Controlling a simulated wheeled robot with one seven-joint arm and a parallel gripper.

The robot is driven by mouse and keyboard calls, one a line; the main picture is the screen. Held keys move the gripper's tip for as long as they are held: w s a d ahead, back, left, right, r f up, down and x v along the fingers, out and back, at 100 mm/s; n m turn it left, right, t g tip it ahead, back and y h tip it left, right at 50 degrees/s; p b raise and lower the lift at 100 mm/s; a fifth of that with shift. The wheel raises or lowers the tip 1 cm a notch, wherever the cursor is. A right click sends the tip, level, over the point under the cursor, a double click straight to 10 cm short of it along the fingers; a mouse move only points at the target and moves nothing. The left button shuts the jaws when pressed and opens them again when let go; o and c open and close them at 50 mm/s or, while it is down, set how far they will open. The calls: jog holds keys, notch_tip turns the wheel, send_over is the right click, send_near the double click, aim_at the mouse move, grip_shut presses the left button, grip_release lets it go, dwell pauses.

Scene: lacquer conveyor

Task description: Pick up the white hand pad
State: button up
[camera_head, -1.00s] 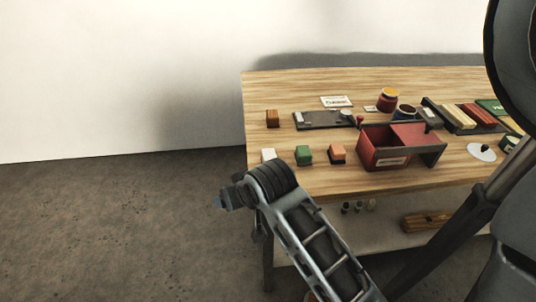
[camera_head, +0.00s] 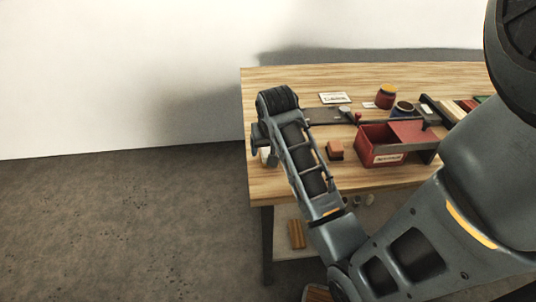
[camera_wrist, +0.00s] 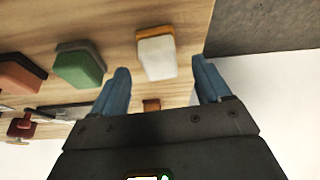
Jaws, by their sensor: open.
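The white hand pad (camera_wrist: 157,57) is a small white block with an orange-tan layer along one side. It lies on the wooden table near the table's edge. In the head view only a pale bit of it (camera_head: 266,156) shows beside my arm. My gripper (camera_wrist: 160,65) is open, with its two blue fingers apart. In the wrist view the pad appears between and just beyond the fingertips, and nothing is held. In the head view my arm hides most of the gripper area.
In the wrist view a green pad (camera_wrist: 80,65) and a reddish pad (camera_wrist: 20,74) lie left of the white one. A brown block (camera_wrist: 151,105) shows between the fingers. A red box (camera_head: 378,148) and jars stand right on the table (camera_head: 290,80).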

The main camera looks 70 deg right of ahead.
jog(key=shift+x, duration=1.45)
jog(key=shift+c, duration=0.2)
jog(key=c, duration=1)
jog(key=shift+r, duration=0.1)
